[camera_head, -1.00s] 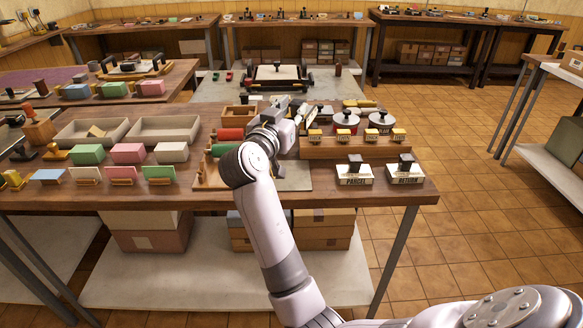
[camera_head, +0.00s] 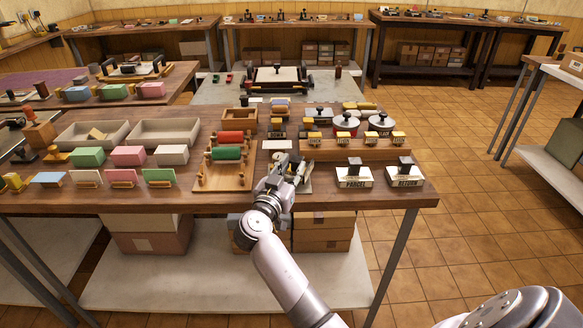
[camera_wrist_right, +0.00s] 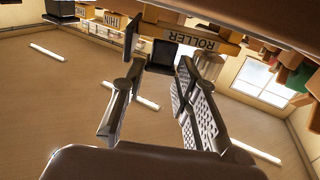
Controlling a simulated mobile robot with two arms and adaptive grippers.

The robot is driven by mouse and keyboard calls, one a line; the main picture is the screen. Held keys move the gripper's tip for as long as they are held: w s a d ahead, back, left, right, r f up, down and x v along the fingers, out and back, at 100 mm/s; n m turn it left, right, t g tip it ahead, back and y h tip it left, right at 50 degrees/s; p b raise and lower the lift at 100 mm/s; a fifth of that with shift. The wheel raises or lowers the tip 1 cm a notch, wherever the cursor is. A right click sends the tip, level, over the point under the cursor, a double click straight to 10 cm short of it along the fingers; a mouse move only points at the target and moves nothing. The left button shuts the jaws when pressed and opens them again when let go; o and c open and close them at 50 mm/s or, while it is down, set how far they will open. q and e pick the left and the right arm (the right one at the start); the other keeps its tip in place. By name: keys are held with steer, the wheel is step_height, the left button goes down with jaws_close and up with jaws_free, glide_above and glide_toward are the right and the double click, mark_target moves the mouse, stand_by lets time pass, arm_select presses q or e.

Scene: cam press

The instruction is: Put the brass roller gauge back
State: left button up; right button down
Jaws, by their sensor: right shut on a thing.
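My right gripper (camera_head: 289,166) is above the grey mat near the front edge of the middle table. In the right wrist view its two fingers (camera_wrist_right: 160,68) are closed about a dark block, and a yellow piece lettered ROLLER, the brass roller gauge (camera_wrist_right: 190,36), shows just beyond it. In the head view the held gauge is too small and covered to make out clearly. A wooden riser (camera_head: 350,152) to the right of the gripper bears several small yellow gauges with labels (camera_head: 371,136). My left gripper is not in view.
Left of the gripper is a wooden rack (camera_head: 210,186) with a red roller (camera_head: 231,138) and a green roller (camera_head: 227,153). Two labelled stamps (camera_head: 354,175) (camera_head: 405,174) stand to the right. Grey trays (camera_head: 164,141) and coloured blocks fill the left.

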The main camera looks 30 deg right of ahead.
steer(key=shift+r, duration=0.1)
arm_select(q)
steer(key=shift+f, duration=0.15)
arm_select(e)
steer(key=c, duration=1.2)
jaws_free()
steer(key=shift+c, duration=0.2)
